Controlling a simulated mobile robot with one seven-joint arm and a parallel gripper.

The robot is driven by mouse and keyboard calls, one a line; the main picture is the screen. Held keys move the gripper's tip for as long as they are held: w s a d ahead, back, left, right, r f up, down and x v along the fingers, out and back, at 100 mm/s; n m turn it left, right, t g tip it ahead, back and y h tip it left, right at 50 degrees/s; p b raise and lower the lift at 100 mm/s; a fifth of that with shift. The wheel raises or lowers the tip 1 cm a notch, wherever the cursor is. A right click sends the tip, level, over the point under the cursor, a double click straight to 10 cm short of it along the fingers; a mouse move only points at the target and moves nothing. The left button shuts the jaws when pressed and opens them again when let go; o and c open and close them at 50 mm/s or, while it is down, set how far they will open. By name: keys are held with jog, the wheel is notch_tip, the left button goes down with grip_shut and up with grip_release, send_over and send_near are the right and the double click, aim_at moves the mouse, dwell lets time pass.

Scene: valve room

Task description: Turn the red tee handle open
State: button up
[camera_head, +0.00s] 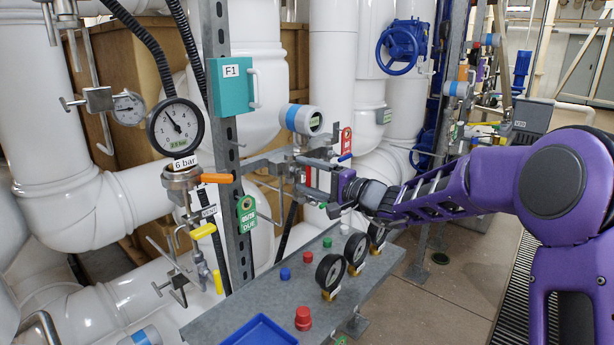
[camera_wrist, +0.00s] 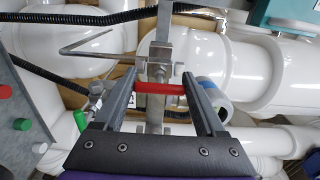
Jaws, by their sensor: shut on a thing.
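The red tee handle (camera_wrist: 160,88) is a short red bar on a grey metal stem in the wrist view. It lies crosswise between the two grey fingers of my gripper (camera_wrist: 160,86), with one finger at each end. My gripper is shut on it. In the head view, my gripper (camera_head: 320,180) reaches in from the right to the metal fittings beside the grey post. There the red handle (camera_head: 308,177) shows only as a small strip, mostly hidden by the fingers and fittings.
A grey panel (camera_head: 300,300) with gauges, buttons and a blue tray (camera_head: 260,332) stands below my gripper. A perforated post (camera_head: 222,130) with a teal box (camera_head: 232,90) stands to the left. White pipes crowd behind. Bare floor (camera_head: 455,270) lies at right.

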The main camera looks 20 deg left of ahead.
dwell(0.4)
jog(key=o, duration=1.3)
jog(key=shift+d, duration=0.1)
jog(key=v, duration=1.7)
jog(key=shift+d, duration=0.1)
